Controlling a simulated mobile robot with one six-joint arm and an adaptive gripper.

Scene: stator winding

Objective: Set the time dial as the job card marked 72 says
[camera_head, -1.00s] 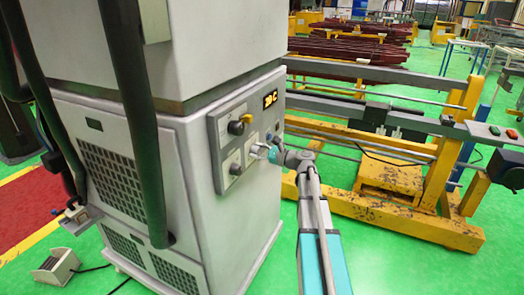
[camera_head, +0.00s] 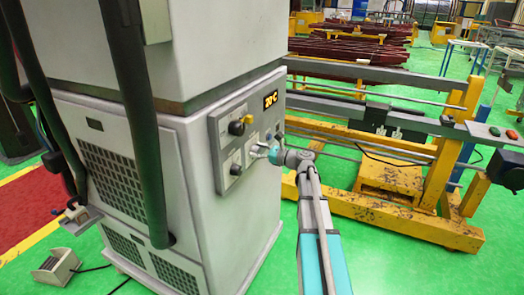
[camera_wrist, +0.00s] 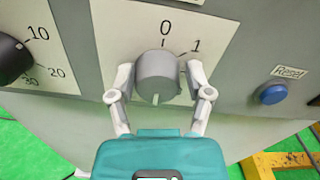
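The black dial (camera_wrist: 12,58) with marks 10, 20 and 30 is at the left edge of the wrist view, partly cut off. A grey knob (camera_wrist: 157,72) marked 0 and 1 is in the middle of that view, with a pale line at its lower edge. My gripper (camera_wrist: 159,72) is open, with one finger on each side of this grey knob; a narrow gap seems to show. In the head view my gripper (camera_head: 260,152) is at the front of the control panel (camera_head: 217,150). No job card is readable in these frames.
A blue Reset button (camera_wrist: 273,94) is right of the grey knob. A yellow frame (camera_head: 400,215) stands at the right on the green floor.

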